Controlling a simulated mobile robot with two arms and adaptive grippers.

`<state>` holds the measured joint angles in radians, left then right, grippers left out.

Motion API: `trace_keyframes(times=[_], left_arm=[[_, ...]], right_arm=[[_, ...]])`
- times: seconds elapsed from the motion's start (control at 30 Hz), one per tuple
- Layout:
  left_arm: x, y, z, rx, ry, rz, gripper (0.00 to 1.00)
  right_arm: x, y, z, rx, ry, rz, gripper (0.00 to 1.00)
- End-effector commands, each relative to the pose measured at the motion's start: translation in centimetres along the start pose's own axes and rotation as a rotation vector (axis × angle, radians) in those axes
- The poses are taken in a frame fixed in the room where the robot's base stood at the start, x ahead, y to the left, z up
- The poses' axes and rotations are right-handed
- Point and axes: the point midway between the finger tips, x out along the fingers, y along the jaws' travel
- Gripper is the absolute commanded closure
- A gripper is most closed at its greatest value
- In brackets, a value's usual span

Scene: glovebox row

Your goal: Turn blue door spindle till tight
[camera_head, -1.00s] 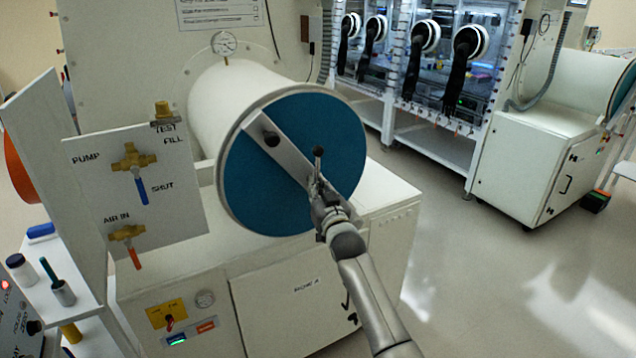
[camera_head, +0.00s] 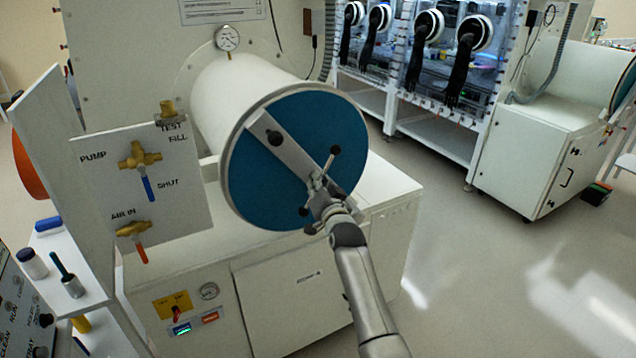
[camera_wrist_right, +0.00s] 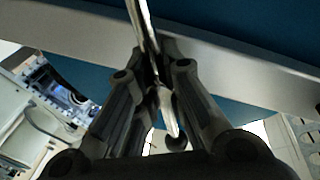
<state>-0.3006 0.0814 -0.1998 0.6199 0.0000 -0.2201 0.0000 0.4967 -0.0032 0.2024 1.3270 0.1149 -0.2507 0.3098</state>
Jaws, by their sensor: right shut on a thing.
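The blue door (camera_head: 305,120) closes the end of the white cylindrical chamber, with a pale bar (camera_head: 293,153) slanting across its face. The spindle's metal cross handle (camera_head: 328,167) sits at the lower right of the bar, with black ball ends at upper right and lower left. My right gripper (camera_head: 322,194) is at the spindle and shut on its handle. In the right wrist view the handle rod (camera_wrist_right: 143,22) runs between the dark fingers (camera_wrist_right: 155,75), which hide its middle. My left gripper is not in view.
A valve panel (camera_head: 135,205) with brass valves stands left of the door. A dial gauge (camera_head: 228,38) sits above the chamber. A small shelf with bottles (camera_head: 34,263) is at lower left.

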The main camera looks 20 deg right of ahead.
Motion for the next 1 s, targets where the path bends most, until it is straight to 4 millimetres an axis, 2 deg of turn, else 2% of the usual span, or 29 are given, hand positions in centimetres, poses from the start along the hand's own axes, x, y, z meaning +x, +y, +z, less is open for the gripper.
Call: trace_keyframes(times=[0.03, 0.3, 0.33, 0.5, 0.83, 1.0], left_arm=[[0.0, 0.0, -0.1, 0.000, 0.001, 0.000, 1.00], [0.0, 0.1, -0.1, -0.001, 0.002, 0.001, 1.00], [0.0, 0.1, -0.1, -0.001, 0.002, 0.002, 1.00], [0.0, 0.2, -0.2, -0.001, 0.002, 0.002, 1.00], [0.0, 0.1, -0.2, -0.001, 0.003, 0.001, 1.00], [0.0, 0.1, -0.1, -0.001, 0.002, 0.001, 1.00]], right_arm=[[-0.1, 0.1, 0.5, 0.013, -0.012, 0.003, 1.00], [-0.1, 0.1, 0.6, 0.016, -0.012, 0.003, 1.00], [-0.1, 0.1, 0.6, 0.016, -0.012, 0.003, 0.86], [0.0, 0.1, 0.4, 0.013, -0.008, 0.002, 0.67], [-0.2, 0.0, 0.1, 0.009, -0.003, 0.000, 0.67], [-1.5, 0.0, 0.2, 0.009, -0.002, 0.000, 0.67]])
